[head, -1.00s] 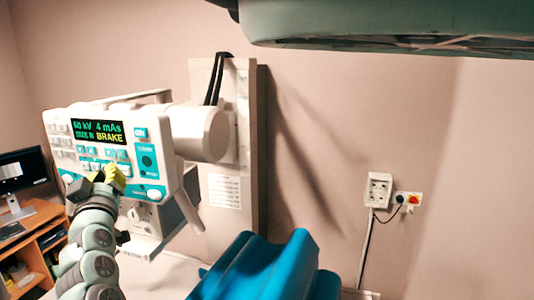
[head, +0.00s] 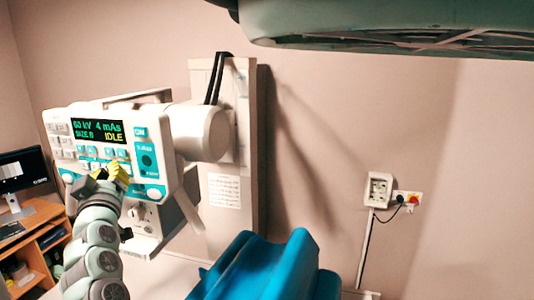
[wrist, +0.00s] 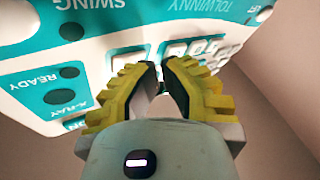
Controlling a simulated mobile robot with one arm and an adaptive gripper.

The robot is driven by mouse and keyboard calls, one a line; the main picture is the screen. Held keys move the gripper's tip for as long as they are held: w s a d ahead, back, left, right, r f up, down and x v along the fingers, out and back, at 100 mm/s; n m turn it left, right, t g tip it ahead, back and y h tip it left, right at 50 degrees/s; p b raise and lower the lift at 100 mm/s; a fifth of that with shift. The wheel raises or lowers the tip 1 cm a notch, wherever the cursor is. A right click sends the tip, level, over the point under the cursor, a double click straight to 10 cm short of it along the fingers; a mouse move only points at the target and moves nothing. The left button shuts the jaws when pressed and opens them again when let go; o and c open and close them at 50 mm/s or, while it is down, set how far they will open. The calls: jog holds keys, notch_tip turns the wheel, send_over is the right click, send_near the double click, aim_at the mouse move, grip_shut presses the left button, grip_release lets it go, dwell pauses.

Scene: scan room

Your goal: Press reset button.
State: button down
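The white and teal control panel (head: 60,157) of the scan machine is at the left in the head view. Its dark display (head: 99,131) reads "60 kV 4 mAs" with "IDLE" in yellow. Rows of small buttons (head: 115,152) lie below the display. I cannot read which one is the reset button. My gripper (head: 122,166), with yellow fingers, is in front of the panel's lower part. In the wrist view my gripper (wrist: 161,66) has its fingertips together, empty, close to white keys on the panel (wrist: 108,45). Whether they touch is unclear.
A blue padded support (head: 262,265) stands at the bottom centre. A green overhead unit (head: 380,22) hangs at the top right. A desk with a monitor (head: 22,170) is at the far left. A wall outlet (head: 379,188) and red switch (head: 414,199) are at the right.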

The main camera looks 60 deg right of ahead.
dwell(0.3)
jog(key=shift+s+a+b, duration=0.3)
jog(key=shift+a+b, duration=0.25)
jog(key=shift+a, duration=0.25)
jog(key=a+b, duration=0.1)
jog(key=s+a+b, duration=0.1)
jog(key=a, duration=0.1)
jog(key=a+b, duration=0.1)
jog(key=shift+s+a, duration=0.35)
jog(key=shift+a, duration=0.05)
dwell(0.4)
